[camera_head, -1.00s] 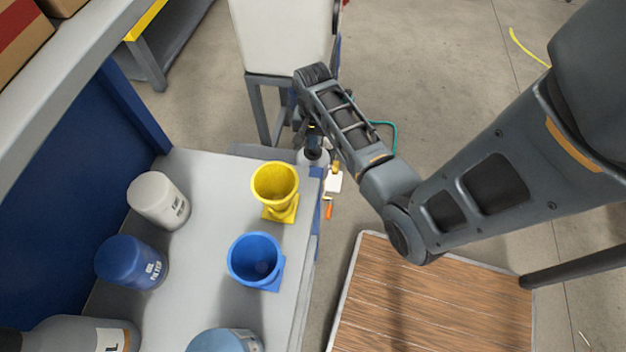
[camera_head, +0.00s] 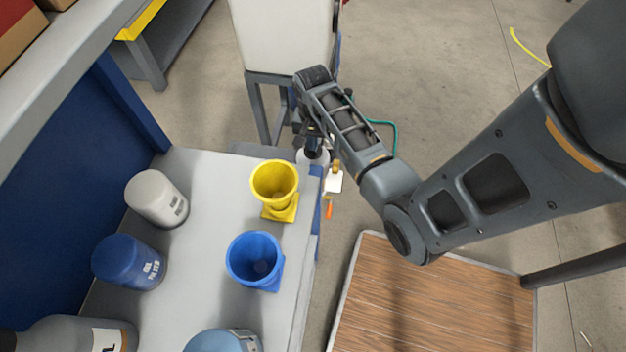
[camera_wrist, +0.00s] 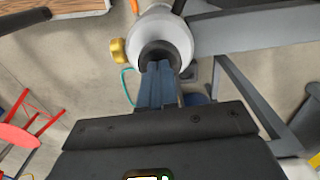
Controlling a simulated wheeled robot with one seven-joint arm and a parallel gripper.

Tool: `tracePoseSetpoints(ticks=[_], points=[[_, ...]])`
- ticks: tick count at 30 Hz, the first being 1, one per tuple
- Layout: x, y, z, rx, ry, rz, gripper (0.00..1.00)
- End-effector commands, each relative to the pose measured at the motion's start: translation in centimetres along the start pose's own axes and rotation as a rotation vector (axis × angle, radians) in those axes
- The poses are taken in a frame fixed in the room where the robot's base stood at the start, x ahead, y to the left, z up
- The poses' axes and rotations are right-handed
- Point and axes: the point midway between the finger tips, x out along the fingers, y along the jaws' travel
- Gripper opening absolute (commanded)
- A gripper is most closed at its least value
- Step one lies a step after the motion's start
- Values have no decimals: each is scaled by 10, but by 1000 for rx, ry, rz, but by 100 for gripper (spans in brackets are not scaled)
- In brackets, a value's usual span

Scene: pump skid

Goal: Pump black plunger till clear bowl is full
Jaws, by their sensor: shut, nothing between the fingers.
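The clear bowl (camera_wrist: 174,29) shows as a pale round housing at the top of the wrist view, with a brass fitting (camera_wrist: 118,50) on its left side. The black plunger (camera_wrist: 161,52) is a dark round cap in front of it. My gripper (camera_wrist: 158,70) is shut and empty, its fingertips at the plunger's near edge; I cannot tell whether they touch. In the head view my gripper (camera_head: 312,128) is just above the plunger, and the pale bowl (camera_head: 313,156) shows beside the bench edge. The fill level cannot be seen.
The bench (camera_head: 212,175) holds a yellow funnel (camera_head: 274,183), a blue funnel (camera_head: 255,262), a white filter (camera_head: 156,199) and a blue filter (camera_head: 129,263). A white tank (camera_head: 283,35) stands behind. A wooden platform (camera_head: 430,300) lies at lower right.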

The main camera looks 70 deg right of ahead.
Motion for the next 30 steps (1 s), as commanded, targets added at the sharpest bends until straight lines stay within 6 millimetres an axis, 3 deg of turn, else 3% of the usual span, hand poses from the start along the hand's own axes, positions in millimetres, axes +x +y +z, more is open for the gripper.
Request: tracePoseSetpoints(ticks=[17,30], points=[[23,0,1,0,-2,1,0],[14,0,1,-1,-2,1,0]])
